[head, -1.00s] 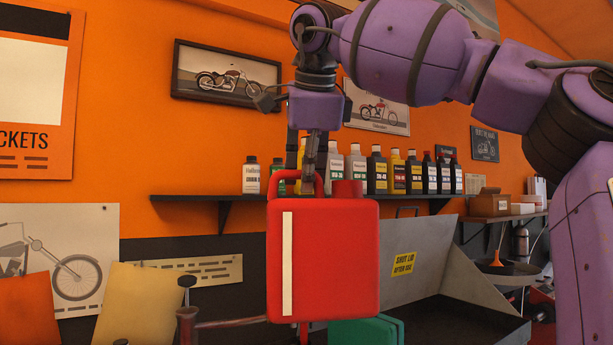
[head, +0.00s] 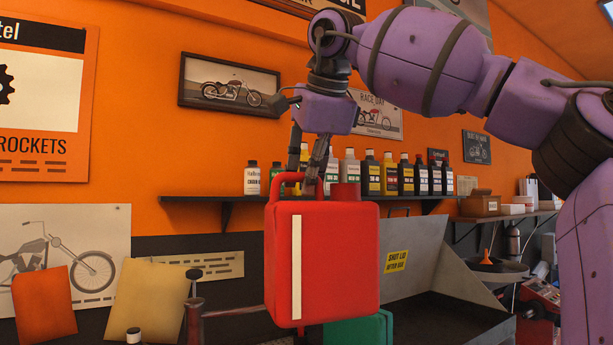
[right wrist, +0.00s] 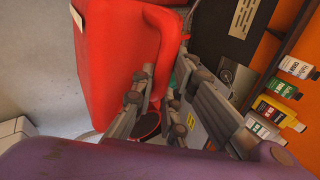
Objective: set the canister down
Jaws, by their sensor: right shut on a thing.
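The red canister (head: 330,262) hangs upright in the middle of the head view, with a pale stripe down its front. My right gripper (head: 304,182) comes down from above and is shut on the canister's top handle. In the right wrist view the canister (right wrist: 118,60) fills the upper left, and the gripper fingers (right wrist: 165,105) are at its handle. The canister's underside shows, with a green box (head: 358,330) partly hidden behind and below it. The surface beneath the canister is out of view. My left gripper is not in view.
An open grey metal bin (head: 420,270) with a raised lid stands right of the canister. A vise-like tool with a handle (head: 195,310) is close on the left. A shelf (head: 230,200) with several bottles runs along the wall behind.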

